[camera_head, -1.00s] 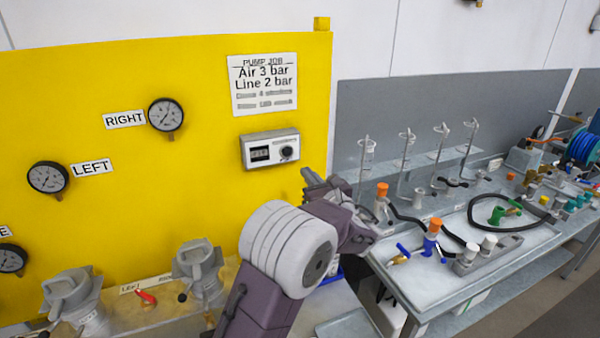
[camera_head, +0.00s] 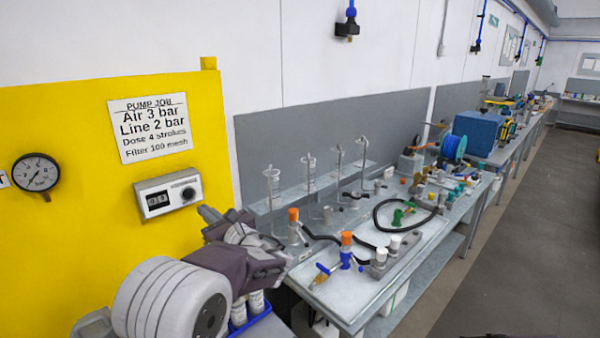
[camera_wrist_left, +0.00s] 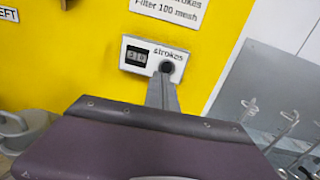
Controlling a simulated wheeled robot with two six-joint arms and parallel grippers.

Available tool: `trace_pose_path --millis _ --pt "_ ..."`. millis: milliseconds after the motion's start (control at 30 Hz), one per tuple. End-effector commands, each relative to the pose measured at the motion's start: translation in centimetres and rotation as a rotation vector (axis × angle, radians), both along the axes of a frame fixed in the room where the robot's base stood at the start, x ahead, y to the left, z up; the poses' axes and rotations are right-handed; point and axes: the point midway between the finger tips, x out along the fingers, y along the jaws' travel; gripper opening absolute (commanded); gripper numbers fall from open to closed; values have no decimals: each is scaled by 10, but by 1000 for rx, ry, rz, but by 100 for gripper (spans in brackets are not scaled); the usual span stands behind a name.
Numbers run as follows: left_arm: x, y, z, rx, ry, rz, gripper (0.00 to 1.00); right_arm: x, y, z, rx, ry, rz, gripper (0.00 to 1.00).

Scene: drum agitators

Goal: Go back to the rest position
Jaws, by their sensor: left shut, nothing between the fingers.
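My left gripper (camera_head: 212,214) is shut and empty, held in front of the yellow panel (camera_head: 60,120) near its right edge. In the left wrist view its closed fingers (camera_wrist_left: 162,95) point toward the stroke counter box (camera_wrist_left: 152,57), overlapping its lower edge in the picture; I cannot tell the exact gap. The counter box (camera_head: 168,193) shows whole in the head view, just above and left of the fingertips. My right gripper is not in view.
A grey bench (camera_head: 345,316) to the right holds clear cylinders on stands, a black hose (camera_head: 378,215), orange-capped fittings (camera_head: 346,238) and a blue hose reel (camera_head: 453,147). White bottles (camera_head: 256,302) stand below my left arm. Open floor (camera_head: 530,240) lies at the right.

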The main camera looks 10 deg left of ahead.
Motion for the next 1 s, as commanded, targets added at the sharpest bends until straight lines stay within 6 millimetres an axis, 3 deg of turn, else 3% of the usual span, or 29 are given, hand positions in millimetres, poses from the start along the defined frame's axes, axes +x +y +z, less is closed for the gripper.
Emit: trace_pose_path --millis 33,67,133,233,367,467,500,600,700,800,1000 --pt "-22 22 2 -33 0 60 0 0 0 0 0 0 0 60" --pt "-39 35 -10 -86 18 107 0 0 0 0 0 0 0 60" --pt "-83 55 -53 -274 58 220 0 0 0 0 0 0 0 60" --pt "-147 55 -124 -603 52 397 0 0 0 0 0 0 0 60" --pt "-226 10 -207 -1066 -71 697 0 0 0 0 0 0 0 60" --pt "-268 -48 -251 -1404 -271 995 0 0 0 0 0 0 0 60" --pt "-277 -70 -262 -1507 -364 1112 0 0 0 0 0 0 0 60" --pt "-285 -110 -279 -1679 -592 1365 0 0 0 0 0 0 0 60" --pt "-274 -129 -283 -1777 -802 1526 0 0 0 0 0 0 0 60" --pt "-265 -131 -282 -1804 -895 1563 0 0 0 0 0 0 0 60" --pt "-265 -131 -281 -1800 -898 1567 0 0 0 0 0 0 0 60"
